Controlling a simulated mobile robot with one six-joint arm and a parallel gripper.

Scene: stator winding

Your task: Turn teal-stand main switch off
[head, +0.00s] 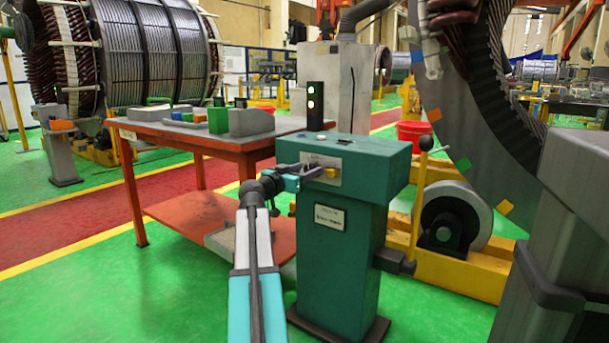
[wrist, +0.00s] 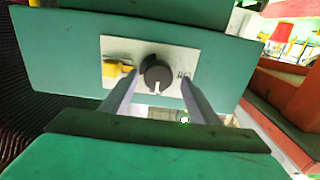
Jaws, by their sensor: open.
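The teal stand (head: 345,245) stands at the middle, with a pale switch plate on the upper part of its face. In the wrist view, the main switch (wrist: 153,70) is a round black knob on the pale plate (wrist: 207,62). Its white pointer mark points to the bottom of the picture. My gripper (wrist: 158,77) is open, one finger on each side of the knob; I cannot tell whether either touches it. In the head view my gripper (head: 301,178) is at the plate and hides the knob.
A yellow part (wrist: 118,69) sits on the plate left of the knob, close to one finger. A black signal light (head: 315,106) with lit lamps shows behind the stand. A red table (head: 150,135) stands at left, and a lever (head: 419,190) rises right of the stand.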

